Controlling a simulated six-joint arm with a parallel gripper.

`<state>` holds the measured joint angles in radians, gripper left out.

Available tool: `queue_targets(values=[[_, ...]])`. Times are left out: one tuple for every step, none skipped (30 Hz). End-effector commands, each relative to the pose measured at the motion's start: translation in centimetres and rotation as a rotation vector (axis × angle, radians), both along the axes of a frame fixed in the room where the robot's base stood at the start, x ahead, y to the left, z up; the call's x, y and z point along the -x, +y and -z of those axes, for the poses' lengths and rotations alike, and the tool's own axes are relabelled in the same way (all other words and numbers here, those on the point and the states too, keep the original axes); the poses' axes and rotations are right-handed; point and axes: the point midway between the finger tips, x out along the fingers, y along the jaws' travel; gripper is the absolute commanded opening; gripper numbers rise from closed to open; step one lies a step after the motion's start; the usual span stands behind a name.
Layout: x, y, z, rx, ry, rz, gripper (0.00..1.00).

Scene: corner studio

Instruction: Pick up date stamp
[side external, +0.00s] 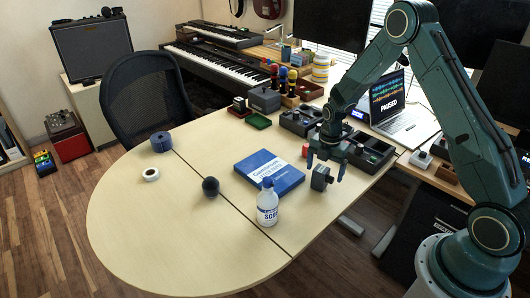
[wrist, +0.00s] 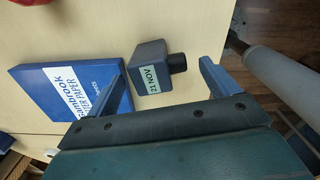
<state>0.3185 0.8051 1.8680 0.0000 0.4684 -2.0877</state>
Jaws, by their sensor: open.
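The date stamp (wrist: 152,66) is a dark grey-blue block with a pale label reading "21 NOV" and a short black knob on its right in the wrist view. In the side view the date stamp (side external: 320,178) sits on the table just below my gripper (side external: 327,166). In the wrist view my gripper (wrist: 157,82) is open, with one blue finger to each side of the stamp. The fingers look apart from it.
A dark ball-like object (side external: 210,187), a tape roll (side external: 151,174) and trays (side external: 366,152) are on the table.

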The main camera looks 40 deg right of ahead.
Motion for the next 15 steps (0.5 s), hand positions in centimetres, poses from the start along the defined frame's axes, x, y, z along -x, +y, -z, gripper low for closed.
queue_targets(values=[[0.0,-0.1,0.7,-0.001,0.002,0.0,0.87],[0.1,-0.1,1.0,-0.001,0.002,0.0,0.87],[0.0,-0.1,1.4,-0.001,0.002,0.0,0.87],[0.0,-0.1,1.7,-0.001,0.001,0.0,0.87],[0.0,-0.1,2.0,-0.001,0.001,0.0,0.87],[0.0,-0.1,2.3,-0.001,0.001,0.0,0.87],[0.0,-0.1,2.5,0.0,0.001,0.0,0.87],[0.0,-0.1,2.7,0.0,0.001,0.0,0.87],[0.0,-0.1,2.8,0.0,0.001,0.0,0.87],[0.0,-0.1,2.9,0.0,0.0,0.0,0.87],[0.0,-0.1,3.0,0.0,0.0,0.0,0.87],[0.0,-0.1,3.0,0.0,0.0,0.0,0.87],[0.0,-0.1,3.0,0.0,0.0,0.0,0.87],[0.0,-0.1,3.0,0.0,0.0,0.0,0.87],[0.0,-0.1,3.0,0.0,0.0,0.0,0.87]])
